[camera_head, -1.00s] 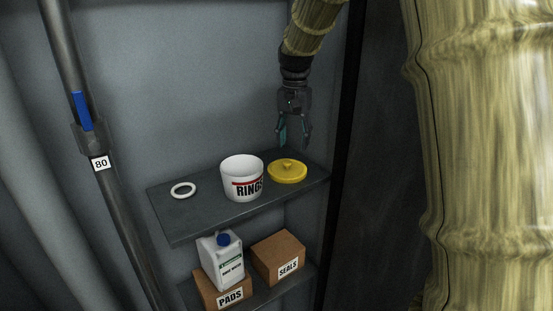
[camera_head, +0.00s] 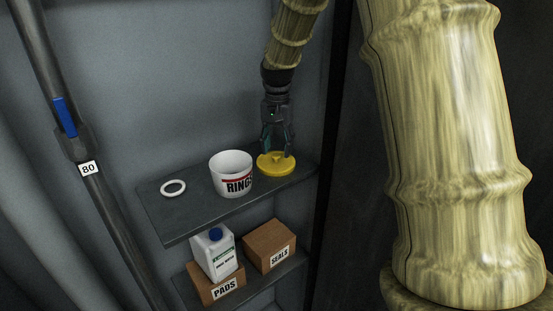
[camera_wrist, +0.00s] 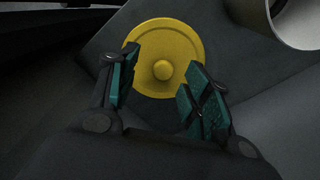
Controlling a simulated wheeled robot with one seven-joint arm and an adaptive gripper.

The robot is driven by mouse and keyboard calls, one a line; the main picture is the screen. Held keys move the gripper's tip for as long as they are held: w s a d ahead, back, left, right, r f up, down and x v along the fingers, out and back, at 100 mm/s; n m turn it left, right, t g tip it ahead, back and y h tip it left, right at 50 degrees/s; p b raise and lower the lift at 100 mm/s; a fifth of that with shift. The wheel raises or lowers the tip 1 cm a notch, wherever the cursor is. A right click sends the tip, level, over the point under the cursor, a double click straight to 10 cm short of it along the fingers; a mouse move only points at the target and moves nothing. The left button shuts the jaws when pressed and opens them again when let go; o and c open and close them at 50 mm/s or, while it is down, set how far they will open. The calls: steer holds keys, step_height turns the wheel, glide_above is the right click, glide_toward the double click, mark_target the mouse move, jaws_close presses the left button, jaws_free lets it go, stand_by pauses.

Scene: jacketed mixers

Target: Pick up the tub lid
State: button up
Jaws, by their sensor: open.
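The tub lid (camera_head: 270,168) is a yellow disc with a small round knob, lying flat on the upper shelf, right of the tub. It also shows in the wrist view (camera_wrist: 165,40), its knob between my fingers' lines. My gripper (camera_head: 277,152) points down right over the lid, fingers apart and empty. In the wrist view my gripper (camera_wrist: 158,88) has a teal-padded finger on each side of the knob. I cannot tell whether the fingertips touch the lid.
The white tub (camera_head: 231,178) marked RINGS stands open just left of the lid. A white ring (camera_head: 173,187) lies further left on the upper shelf (camera_head: 190,215). A white jug (camera_head: 215,252), a PADS box (camera_head: 222,290) and a SEALS box (camera_head: 270,245) are below. A dark upright edge is at right.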

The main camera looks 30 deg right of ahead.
mark_target(276, 155)
steer(key=f, duration=0.1)
steer(key=f+p, duration=0.1)
steer(key=f, duration=0.1)
steer(key=shift+w+a, duration=0.15)
steer(key=shift+w, duration=0.25)
steer(key=shift+f, duration=0.25)
steer(key=shift+s, duration=0.15)
steer(key=c, duration=0.9)
